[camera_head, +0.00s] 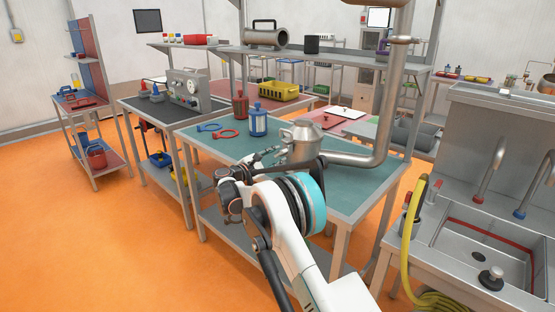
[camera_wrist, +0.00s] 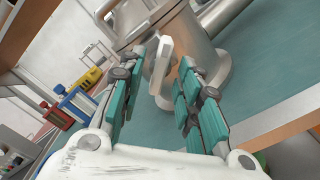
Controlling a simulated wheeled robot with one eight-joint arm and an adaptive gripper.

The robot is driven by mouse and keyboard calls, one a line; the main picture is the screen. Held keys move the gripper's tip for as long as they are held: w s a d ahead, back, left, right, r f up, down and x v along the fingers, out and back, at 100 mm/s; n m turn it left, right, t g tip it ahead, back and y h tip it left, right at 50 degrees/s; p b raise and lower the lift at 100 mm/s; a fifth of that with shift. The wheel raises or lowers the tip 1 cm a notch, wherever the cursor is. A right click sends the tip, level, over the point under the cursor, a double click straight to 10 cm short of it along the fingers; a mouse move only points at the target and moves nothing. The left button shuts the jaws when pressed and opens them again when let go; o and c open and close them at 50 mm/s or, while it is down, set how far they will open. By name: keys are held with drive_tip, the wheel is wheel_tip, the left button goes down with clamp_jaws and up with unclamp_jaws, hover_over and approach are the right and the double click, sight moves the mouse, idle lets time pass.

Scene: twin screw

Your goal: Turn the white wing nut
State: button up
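The white wing nut (camera_wrist: 160,64) shows in the wrist view on the near side of a metal vessel (camera_wrist: 182,38). My gripper (camera_wrist: 163,70) is open, with one teal-padded finger on each side of the wing nut. Gaps seem to remain between the fingers and the nut, though I cannot tell whether either touches. In the head view my gripper (camera_head: 267,154) is just left of the vessel (camera_head: 302,140); the wing nut cannot be made out there.
The vessel joins a thick metal pipe (camera_head: 382,110) rising over the teal table (camera_head: 345,190). Blue (camera_head: 258,122) and red (camera_head: 240,105) containers stand behind my gripper, with red and blue ring-shaped tools (camera_head: 222,133) beside them. A sink (camera_head: 490,250) is at the right.

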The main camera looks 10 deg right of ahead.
drive_tip(key=shift+x, duration=0.85)
clamp_jaws()
drive_tip(key=shift+m, duration=0.3)
drive_tip(key=m, duration=0.3)
drive_tip(key=shift+m, duration=0.3)
drive_tip(key=shift+m+p, duration=0.3)
drive_tip(key=shift+m, duration=1.5)
